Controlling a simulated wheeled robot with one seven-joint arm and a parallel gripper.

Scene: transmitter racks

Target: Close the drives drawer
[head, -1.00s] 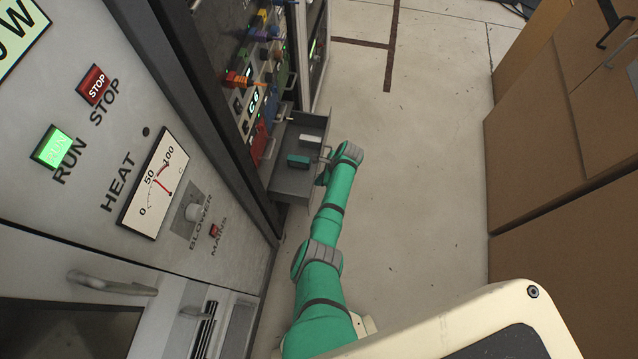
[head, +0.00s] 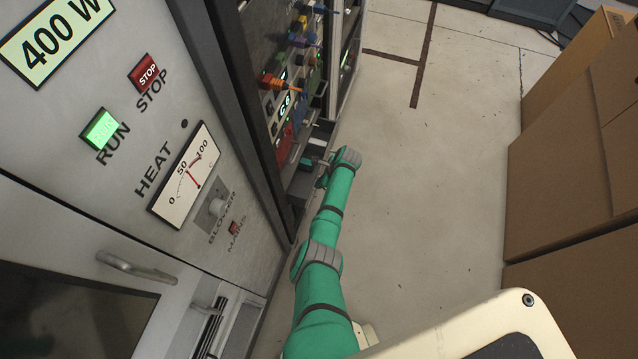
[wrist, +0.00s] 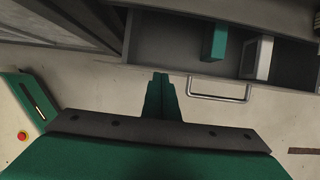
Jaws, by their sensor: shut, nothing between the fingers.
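The drives drawer (wrist: 135,40) is a grey open-topped tray low in the dark rack. It is still partly out in the head view (head: 302,186). In the wrist view its front has a bar handle (wrist: 220,97), and inside lie a green block (wrist: 214,42) and a pale grey block (wrist: 257,57). My gripper (wrist: 160,77) is shut and empty, its tips at the drawer's front edge, left of the handle. I cannot tell whether they touch. In the head view my arm reaches to the drawer front, partly hiding it.
The dark rack panel (head: 290,85) above the drawer carries knobs and coloured connectors. A grey cabinet (head: 215,235) with RUN and STOP buttons stands on the left. Brown cartons (head: 565,180) stand on the right. The floor (head: 430,170) between is clear.

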